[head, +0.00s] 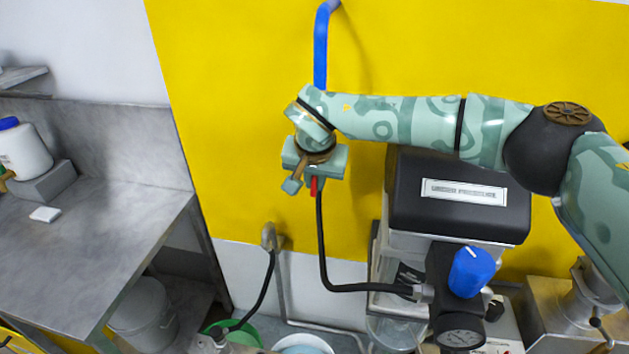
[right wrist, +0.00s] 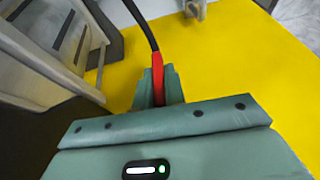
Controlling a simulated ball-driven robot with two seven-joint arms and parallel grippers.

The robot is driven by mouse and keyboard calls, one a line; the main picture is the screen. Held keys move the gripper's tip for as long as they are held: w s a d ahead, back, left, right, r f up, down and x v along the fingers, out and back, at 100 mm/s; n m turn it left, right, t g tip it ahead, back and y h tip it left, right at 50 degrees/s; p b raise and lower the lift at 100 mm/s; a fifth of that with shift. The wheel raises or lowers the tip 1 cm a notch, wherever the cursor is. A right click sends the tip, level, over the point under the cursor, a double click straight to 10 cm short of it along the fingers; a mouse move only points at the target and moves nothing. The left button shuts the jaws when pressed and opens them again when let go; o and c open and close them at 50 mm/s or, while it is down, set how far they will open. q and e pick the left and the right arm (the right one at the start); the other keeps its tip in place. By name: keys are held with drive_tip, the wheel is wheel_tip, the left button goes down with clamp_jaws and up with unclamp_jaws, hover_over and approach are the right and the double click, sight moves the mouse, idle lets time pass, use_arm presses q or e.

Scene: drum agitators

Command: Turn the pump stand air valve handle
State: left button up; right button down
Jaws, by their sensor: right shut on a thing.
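The red air valve handle (head: 314,186) shows as a short red piece below my right gripper, on the line between the blue pipe (head: 321,45) above and a black hose (head: 323,240) below. My right gripper (head: 315,174) is shut on the red handle in front of the yellow wall and hides most of the valve. In the right wrist view the red handle (right wrist: 157,78) stands between the green fingers (right wrist: 158,92), with the black hose running from its end. My left gripper is not in view.
The black-topped pump stand unit (head: 458,198), with a blue knob (head: 471,271) and a gauge (head: 459,332), stands below my right arm. A steel table (head: 90,235) with a white bottle (head: 25,152) is at left. Buckets stand on the floor below. The yellow wall (head: 230,120) left of the gripper is clear.

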drive_tip(key=y+b, duration=0.2)
drive_tip(key=b, duration=0.1)
drive_tip(key=f+y+b, duration=0.1)
drive_tip(key=shift+d+m+t+b, duration=0.25)
drive_tip(key=shift+m+t+b, duration=0.15)
drive_tip(key=shift+a+r+y+b, duration=0.1)
drive_tip(key=shift+r+y+b, duration=0.2)
drive_tip(key=shift+y+b, duration=0.25)
drive_tip(key=shift+r, duration=0.2)
drive_tip(key=c, duration=1.5)
unclamp_jaws()
drive_tip(key=shift+o, duration=0.2)
drive_tip(key=b+v, duration=0.1)
drive_tip(key=v, duration=1.5)
drive_tip(key=shift+s+d, duration=0.2)
drive_tip(key=shift+d, duration=0.05)
drive_tip(key=shift+f, duration=0.1)
